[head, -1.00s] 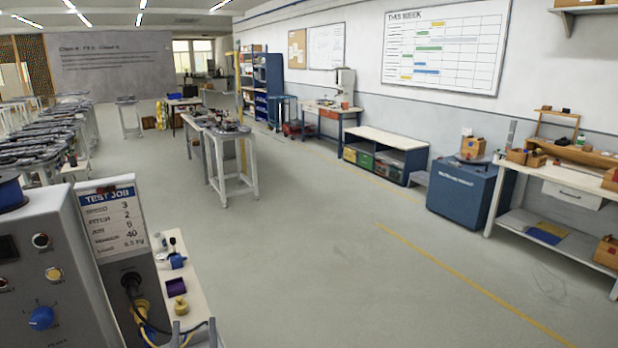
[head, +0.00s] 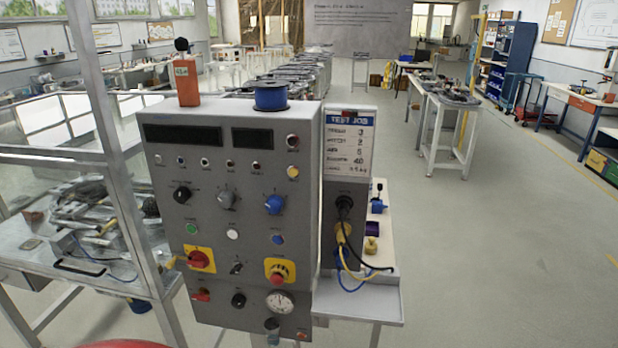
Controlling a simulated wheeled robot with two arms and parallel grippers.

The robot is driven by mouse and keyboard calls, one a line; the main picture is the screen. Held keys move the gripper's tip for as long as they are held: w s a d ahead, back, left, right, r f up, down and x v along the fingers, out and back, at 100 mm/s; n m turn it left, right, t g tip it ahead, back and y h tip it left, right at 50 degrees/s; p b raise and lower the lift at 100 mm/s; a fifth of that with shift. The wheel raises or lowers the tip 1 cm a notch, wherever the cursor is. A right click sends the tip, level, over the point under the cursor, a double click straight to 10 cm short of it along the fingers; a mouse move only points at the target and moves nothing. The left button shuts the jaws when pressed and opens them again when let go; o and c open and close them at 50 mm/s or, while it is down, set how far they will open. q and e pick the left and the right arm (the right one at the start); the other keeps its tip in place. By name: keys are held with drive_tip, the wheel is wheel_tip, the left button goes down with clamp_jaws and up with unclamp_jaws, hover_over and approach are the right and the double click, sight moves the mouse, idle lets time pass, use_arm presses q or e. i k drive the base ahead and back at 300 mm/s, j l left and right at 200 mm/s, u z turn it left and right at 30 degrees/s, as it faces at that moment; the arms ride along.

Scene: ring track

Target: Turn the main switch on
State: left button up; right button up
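The grey control cabinet (head: 212,312) stands in front of me, its panel facing me. A red rotary switch (head: 200,260) on a yellow plate sits at the panel's lower left and looks like the main switch. A small orange-tan piece (head: 170,262) shows at the plate's left edge; I cannot tell what it is. The switch's on or off position is too small to read. Both displays (head: 182,135) on the panel are dark. A red emergency button (head: 278,272) on yellow sits to the right. Neither of my grippers is in view.
A framed clear guard (head: 108,100) stands left of the cabinet. A small side bench (head: 362,308) with cables and a plug adjoins its right. A blue spool (head: 271,97) and an orange block (head: 187,85) stand on top. Floor (head: 490,260) at right is open.

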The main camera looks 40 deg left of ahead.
sight(198, 259)
drive_tip(key=u, duration=1.7)
